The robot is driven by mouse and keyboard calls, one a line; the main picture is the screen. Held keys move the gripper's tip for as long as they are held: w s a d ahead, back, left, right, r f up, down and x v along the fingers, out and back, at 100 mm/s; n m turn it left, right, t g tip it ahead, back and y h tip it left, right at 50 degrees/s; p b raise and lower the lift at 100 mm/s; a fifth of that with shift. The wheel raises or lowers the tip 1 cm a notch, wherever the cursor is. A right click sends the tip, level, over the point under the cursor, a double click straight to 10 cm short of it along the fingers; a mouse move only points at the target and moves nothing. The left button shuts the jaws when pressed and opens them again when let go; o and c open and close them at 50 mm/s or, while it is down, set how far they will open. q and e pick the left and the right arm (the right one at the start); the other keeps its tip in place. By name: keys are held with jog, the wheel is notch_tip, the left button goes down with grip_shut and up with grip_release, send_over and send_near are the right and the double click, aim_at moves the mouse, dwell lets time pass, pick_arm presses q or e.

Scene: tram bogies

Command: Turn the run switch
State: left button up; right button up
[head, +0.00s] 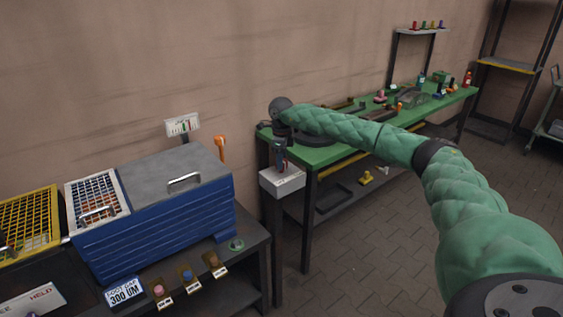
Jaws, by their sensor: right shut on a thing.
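My right arm reaches across the view from the lower right, and its gripper (281,162) points down at a small pale box (284,182) on a dark post. The gripper is shut on what looks like the run switch on top of this box. The switch itself is mostly hidden by the fingers, so I cannot tell which way it is turned. My left gripper is not in view.
A blue cabinet (155,228) with a grey lid stands on a dark bench to the left, with knobs (187,276) along its front. A green-topped workbench (318,156) with parts stands behind the box. Open floor (375,235) lies right of the post.

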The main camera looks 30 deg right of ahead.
jog(key=m, duration=0.2)
jog(key=shift+m+b, duration=0.3)
jog(key=shift+m, duration=0.1)
jog(key=m, duration=0.2)
jog(key=shift+m, duration=0.4)
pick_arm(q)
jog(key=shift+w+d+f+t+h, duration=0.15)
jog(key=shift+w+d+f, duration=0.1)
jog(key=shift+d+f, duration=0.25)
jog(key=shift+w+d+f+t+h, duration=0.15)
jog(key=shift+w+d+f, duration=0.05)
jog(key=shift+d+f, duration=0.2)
pick_arm(e)
jog(key=shift+r+m, duration=0.1)
jog(key=shift+m, duration=0.6)
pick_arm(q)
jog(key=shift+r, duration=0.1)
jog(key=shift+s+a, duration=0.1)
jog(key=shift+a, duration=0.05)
pick_arm(e)
jog(key=o, duration=1)
